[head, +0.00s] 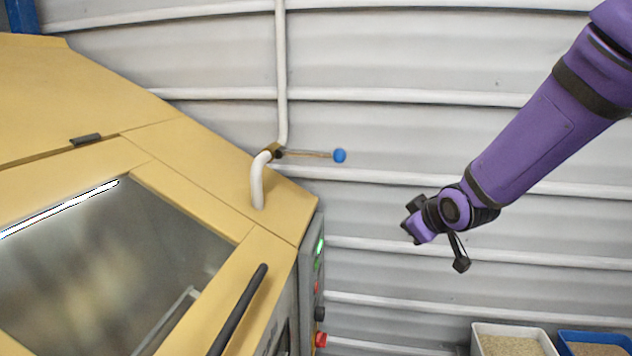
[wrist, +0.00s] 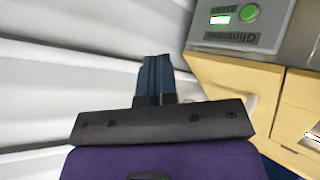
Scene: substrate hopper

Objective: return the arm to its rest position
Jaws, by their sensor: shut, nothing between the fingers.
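My purple arm reaches in from the upper right in the head view. My gripper (head: 409,232) is at its lower left end, in free air in front of the corrugated wall and to the right of the yellow hopper machine (head: 275,245). In the wrist view my gripper (wrist: 155,62) shows as two dark blue fingers close together, shut with nothing between them. It touches nothing that I can see.
A control panel (head: 318,285) is on the machine's right side. A white bin (head: 483,330) and a blue bin (head: 565,338) of grainy material stand at the lower right.

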